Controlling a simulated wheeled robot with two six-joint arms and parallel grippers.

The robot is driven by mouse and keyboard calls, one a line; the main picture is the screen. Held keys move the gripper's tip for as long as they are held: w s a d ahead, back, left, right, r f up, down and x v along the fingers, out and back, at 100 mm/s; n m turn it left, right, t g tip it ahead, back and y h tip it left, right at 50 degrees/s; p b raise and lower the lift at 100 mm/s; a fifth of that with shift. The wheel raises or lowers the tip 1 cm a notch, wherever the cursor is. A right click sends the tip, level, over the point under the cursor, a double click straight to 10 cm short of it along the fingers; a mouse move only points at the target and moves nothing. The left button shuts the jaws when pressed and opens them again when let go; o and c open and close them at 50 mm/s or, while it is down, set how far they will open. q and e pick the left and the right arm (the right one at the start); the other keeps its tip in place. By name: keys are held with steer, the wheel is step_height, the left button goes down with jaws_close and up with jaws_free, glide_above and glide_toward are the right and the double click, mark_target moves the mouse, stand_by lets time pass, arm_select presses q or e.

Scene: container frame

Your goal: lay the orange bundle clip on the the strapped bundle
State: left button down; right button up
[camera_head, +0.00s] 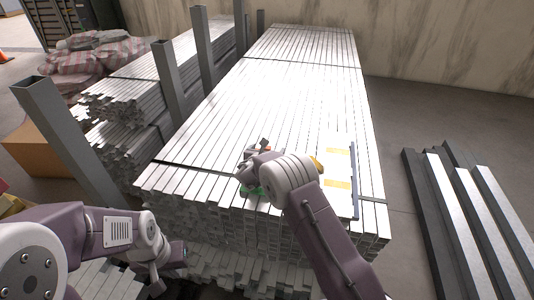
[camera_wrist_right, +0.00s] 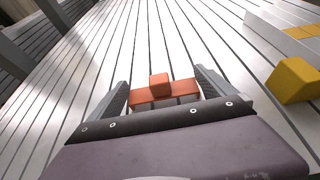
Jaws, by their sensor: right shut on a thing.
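The strapped bundle (camera_head: 270,95) is a long stack of pale metal bars with thin dark straps across it, filling the middle of the head view. Its top also fills the wrist view (camera_wrist_right: 120,50). The orange bundle clip (camera_wrist_right: 165,94), a bar with a raised block, sits between the fingers of my right gripper (camera_wrist_right: 163,86). That gripper (camera_head: 254,160) is shut on it over the near part of the bundle top. I cannot tell whether the clip touches the bars. My left gripper (camera_head: 165,282) is low at the left, before the bundle's near end; its fingers are unclear.
A yellow block (camera_wrist_right: 294,80) and a white panel with yellow patches (camera_head: 338,165) lie right of my right gripper. A green thing (camera_head: 262,191) shows beneath it. Grey posts (camera_head: 171,85) line the left side. Dark beams (camera_head: 465,215) lie on the floor at right.

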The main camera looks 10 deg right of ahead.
steer(key=shift+f, duration=0.1)
steer(key=o, duration=1)
